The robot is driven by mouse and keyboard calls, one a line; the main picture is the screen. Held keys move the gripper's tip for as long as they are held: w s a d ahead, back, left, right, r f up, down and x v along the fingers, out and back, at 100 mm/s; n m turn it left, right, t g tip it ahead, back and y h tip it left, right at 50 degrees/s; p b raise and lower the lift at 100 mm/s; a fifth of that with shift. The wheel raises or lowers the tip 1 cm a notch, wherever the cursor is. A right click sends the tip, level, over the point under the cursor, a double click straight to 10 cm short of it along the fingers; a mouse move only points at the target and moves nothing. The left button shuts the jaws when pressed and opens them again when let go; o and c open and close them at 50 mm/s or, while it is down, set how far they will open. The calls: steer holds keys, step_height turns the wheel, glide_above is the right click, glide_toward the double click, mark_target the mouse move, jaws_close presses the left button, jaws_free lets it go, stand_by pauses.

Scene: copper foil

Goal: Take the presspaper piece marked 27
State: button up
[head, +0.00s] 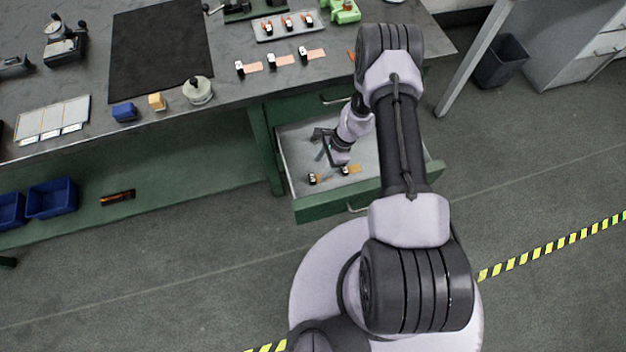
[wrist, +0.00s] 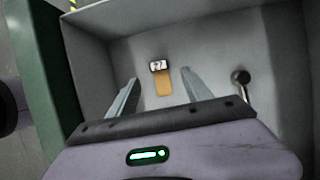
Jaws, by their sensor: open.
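The piece marked 27 (wrist: 163,83) is a tan strip with a white and black block at its far end. It lies on the drawer floor in the wrist view, and the label reads 27. My gripper (wrist: 160,77) is open, its two fingers apart, with the piece seen between and beyond them. Nothing is held. In the head view my gripper (head: 326,146) is down inside the open drawer (head: 290,165). Two small tan pieces show there, one at the front left (head: 313,178) and one to its right (head: 350,170); their marks are too small to read.
A dark round-ended object (wrist: 240,78) is right of the fingers in the wrist view. Grey drawer walls stand close around. On the bench are a grey tray (head: 262,36) with pieces, several loose pieces in front of it, and a black mat (head: 160,50).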

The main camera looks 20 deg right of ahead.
mark_target(314, 178)
steer(key=b+x, duration=0.3)
steer(key=x, duration=0.3)
steer(key=shift+s+a+f, duration=0.1)
steer(key=shift+f, duration=0.15)
steer(key=shift+r, duration=0.15)
steer(key=shift+c, duration=0.9)
jaws_close()
